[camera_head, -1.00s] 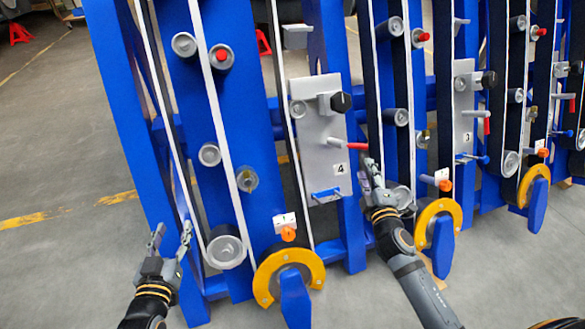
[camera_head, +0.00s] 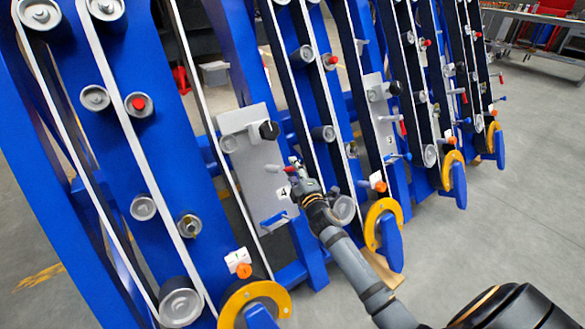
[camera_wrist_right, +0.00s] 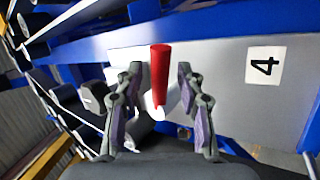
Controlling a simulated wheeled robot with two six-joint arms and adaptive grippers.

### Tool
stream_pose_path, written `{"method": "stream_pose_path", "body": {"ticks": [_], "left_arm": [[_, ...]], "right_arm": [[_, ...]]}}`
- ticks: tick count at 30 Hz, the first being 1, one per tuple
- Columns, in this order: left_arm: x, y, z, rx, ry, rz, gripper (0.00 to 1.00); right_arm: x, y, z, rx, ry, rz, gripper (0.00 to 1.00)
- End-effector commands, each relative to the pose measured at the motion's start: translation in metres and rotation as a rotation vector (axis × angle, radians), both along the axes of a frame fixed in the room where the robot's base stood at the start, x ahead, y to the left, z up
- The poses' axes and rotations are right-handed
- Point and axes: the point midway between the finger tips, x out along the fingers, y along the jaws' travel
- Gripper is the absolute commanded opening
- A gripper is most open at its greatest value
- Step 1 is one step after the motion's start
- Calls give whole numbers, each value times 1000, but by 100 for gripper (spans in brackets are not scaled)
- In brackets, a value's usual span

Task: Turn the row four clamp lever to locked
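The row four clamp lever has a red handle (camera_head: 289,169) and a pale stem, on a grey plate (camera_head: 252,178) with a "4" label (camera_head: 283,193). In the head view it points right, largely hidden at its tip by my right gripper (camera_head: 297,164). In the right wrist view the red handle (camera_wrist_right: 160,70) stands between the two open fingers of my right gripper (camera_wrist_right: 160,85), with a gap visible on both sides. The handle's pale base shows lower down. My left gripper is not in view.
The same plate carries a black knob (camera_head: 269,131) above and a blue lever (camera_head: 273,220) below. An orange knob (camera_head: 244,271) and yellow ring (camera_head: 285,299) are lower left. Row three's plate (camera_head: 381,120) stands to the right. Open floor lies at right.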

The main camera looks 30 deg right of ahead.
Motion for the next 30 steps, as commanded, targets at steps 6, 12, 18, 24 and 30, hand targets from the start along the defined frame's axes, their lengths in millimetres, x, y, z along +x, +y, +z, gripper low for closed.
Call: {"method": "stream_pose_path", "body": {"ticks": [6,12,18,24,30], "left_arm": [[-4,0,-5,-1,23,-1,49],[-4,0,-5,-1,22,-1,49],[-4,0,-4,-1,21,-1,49],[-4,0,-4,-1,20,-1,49],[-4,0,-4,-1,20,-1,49]], "right_arm": [[8,-1,0,2,1,0,38],[7,-1,0,1,1,0,32],[7,-1,0,1,1,0,4],[7,-1,0,1,1,0,0],[7,-1,0,1,1,0,0]]}}
